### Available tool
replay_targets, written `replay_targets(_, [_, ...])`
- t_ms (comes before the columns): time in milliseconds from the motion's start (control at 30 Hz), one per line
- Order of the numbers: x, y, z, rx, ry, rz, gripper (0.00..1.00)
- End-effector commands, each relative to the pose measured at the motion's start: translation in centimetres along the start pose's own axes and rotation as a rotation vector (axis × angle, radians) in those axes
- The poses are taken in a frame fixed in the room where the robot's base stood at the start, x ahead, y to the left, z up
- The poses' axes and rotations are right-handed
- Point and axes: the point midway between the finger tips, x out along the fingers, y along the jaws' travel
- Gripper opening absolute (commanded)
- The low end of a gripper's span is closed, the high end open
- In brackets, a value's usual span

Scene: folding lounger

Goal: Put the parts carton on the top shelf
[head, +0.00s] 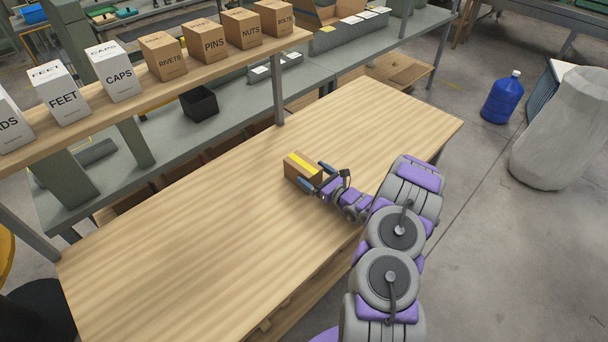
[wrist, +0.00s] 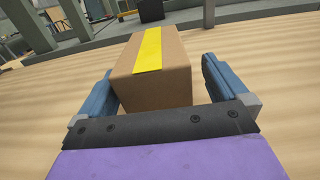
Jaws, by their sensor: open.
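The parts carton (head: 299,167) is a small brown box with a yellow tape stripe on top, standing upright on the wooden bench (head: 200,240). My gripper (head: 316,174) is open at bench level, its two blue fingers on either side of the carton's near end. In the wrist view the carton (wrist: 153,75) sits between the fingers, with a visible gap on each side. The top shelf (head: 200,76) is a wooden board above the back of the bench, holding a row of labelled cartons.
On the shelf stand white FEET (head: 61,93) and CAPS (head: 113,71) boxes, then brown RIVETS (head: 162,56), PINS, NUTS and BOLTS boxes. A grey post (head: 278,95) supports the shelf's right part. The bench around the carton is clear.

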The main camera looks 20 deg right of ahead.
Motion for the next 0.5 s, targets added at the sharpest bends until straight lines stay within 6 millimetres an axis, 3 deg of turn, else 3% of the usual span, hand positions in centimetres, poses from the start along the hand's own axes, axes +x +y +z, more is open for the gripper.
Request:
replay_targets(200, [2.4,0.3,0.1,-0.004,0.0,0.003,1.0])
replay_targets(467, [2.4,0.1,0.1,0.001,-0.002,0.001,1.0])
replay_targets(500, [2.4,0.1,0.1,0.001,-0.001,0.001,0.96])
